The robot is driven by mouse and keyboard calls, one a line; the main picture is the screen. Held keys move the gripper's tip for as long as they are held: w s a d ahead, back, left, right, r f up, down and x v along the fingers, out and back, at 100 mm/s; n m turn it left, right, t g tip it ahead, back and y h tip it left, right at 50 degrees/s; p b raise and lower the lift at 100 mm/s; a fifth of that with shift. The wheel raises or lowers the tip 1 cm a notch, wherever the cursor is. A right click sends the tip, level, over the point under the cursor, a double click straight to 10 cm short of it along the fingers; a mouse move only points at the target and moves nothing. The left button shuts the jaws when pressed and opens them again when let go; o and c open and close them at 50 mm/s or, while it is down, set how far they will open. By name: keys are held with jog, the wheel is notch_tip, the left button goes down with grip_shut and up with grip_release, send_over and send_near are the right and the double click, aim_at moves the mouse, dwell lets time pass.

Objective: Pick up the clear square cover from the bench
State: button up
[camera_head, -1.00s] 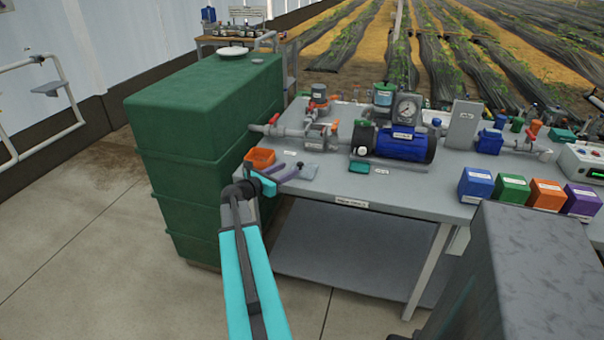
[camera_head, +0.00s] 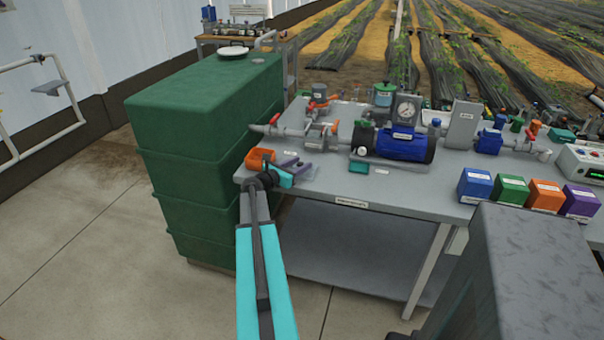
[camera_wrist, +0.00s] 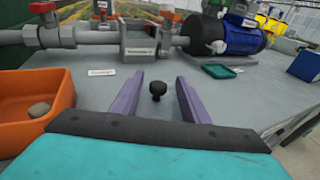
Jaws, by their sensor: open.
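The clear square cover (camera_head: 309,173) lies on the bench near its left front part, and only a pale patch of it shows beside my gripper in the head view. In the wrist view a small black knob (camera_wrist: 157,90) stands up between my fingers, and the clear sheet around it is hard to make out. My gripper (camera_head: 297,166) is low over the bench at the cover. Its two purple fingers are apart, one on each side of the knob in the wrist view (camera_wrist: 157,84), with nothing held between them.
An orange bin (camera_wrist: 35,112) with a grey lump in it is close on the left. Grey pipework (camera_wrist: 90,38) with a red-handled valve and a blue pump (camera_wrist: 225,35) lie behind. A small green tray (camera_wrist: 218,71) is to the right. Bare bench top lies between them.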

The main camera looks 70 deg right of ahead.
jog(key=shift+d, duration=0.1)
jog(key=shift+p+x, duration=0.7)
jog(key=shift+x, duration=1.85)
grip_shut()
